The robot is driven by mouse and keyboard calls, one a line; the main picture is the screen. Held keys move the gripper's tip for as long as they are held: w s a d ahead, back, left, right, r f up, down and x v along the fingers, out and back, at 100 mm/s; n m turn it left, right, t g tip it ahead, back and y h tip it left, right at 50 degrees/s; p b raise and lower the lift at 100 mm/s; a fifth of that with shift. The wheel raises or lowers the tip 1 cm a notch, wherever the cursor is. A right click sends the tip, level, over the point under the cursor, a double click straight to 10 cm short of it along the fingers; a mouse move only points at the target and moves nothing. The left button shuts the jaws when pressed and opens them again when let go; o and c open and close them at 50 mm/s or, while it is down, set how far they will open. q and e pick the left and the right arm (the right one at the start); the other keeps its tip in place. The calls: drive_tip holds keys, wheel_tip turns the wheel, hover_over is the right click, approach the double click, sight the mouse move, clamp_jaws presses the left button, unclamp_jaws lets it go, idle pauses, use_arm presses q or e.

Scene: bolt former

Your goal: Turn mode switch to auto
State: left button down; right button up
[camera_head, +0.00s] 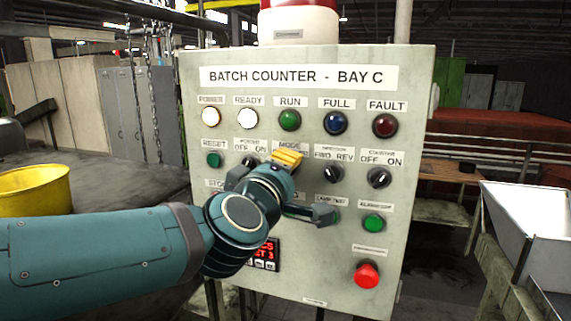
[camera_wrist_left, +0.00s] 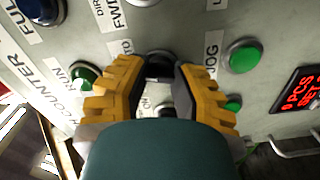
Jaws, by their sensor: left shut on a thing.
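The grey control panel (camera_head: 330,262) headed "BATCH COUNTER - BAY C" faces me. The mode switch is hidden in the head view behind my left gripper (camera_head: 287,158), under a partly covered "MODE" label (camera_head: 289,146). In the left wrist view the mode switch (camera_wrist_left: 160,62) is a dark knob between the yellow fingertips of my left gripper (camera_wrist_left: 158,78). The gripper is shut on the knob, with one finger on each side. The knob's pointing direction cannot be told. My right gripper is not in view.
Beside it are the "FWD REV" switch (camera_head: 333,173) and the "OFF ON" switch (camera_head: 378,177). A green button (camera_head: 373,223) and a red button (camera_head: 367,275) lie lower right. A row of lamps with a green one (camera_head: 290,120) runs above. A yellow bucket (camera_head: 38,188) stands left.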

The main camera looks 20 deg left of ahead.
use_arm(q)
drive_tip(key=shift+a+r+m+p, duration=0.1)
drive_tip(key=shift+m+p, duration=0.35)
drive_tip(key=shift+m, duration=0.65)
drive_tip(key=c, duration=0.7)
unclamp_jaws()
drive_tip(key=s, duration=1.2)
drive_tip(key=shift+a, duration=0.2)
